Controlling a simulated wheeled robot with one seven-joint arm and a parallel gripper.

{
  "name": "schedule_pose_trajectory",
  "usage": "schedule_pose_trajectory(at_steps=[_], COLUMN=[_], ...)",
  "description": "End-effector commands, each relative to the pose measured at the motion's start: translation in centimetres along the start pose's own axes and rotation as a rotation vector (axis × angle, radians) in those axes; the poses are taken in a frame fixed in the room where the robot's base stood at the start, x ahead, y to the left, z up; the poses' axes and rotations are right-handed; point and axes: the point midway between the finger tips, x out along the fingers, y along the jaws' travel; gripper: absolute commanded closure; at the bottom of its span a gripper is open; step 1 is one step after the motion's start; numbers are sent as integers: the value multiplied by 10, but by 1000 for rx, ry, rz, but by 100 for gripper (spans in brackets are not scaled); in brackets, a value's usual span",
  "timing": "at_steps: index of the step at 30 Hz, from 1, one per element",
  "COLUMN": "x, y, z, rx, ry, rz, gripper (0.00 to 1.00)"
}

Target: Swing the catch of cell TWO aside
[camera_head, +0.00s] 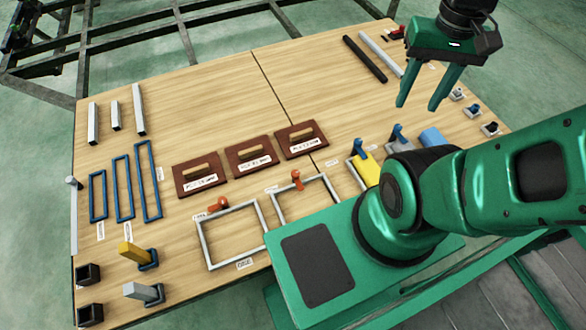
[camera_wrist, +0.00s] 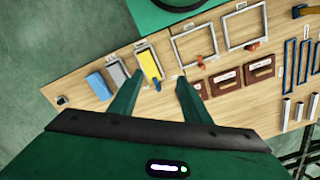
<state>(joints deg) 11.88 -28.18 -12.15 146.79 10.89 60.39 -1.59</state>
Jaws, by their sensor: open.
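Two pale square frames lie on the wooden table, each with an orange catch at its far side. The left frame (camera_head: 264,222) has its catch (camera_head: 218,204); the right frame (camera_head: 333,186) has its catch (camera_head: 296,180), and my arm hides part of this frame. In the wrist view the catches (camera_wrist: 200,60) and (camera_wrist: 252,46) show beyond my fingers. My gripper (camera_head: 418,106) is open and empty above the table's right part, apart from both catches. Its fingers also show in the wrist view (camera_wrist: 158,78).
Three brown boards with handles (camera_head: 249,155) lie behind the frames. A yellow block (camera_head: 366,170) with a blue catch is right of them, partly behind my arm. Blue frames (camera_head: 122,188) and grey bars lie at left. The table's far middle is clear.

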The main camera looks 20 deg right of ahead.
Motion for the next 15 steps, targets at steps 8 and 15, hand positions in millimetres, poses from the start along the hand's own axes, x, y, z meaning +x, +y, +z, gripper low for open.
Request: schedule_pose_trajectory(at_steps=[8, 15], x=[19, 50], y=[-33, -75], z=[-49, -91], rx=[-179, -364], ry=[-48, -86], rz=[62, 115], gripper=[56, 56])
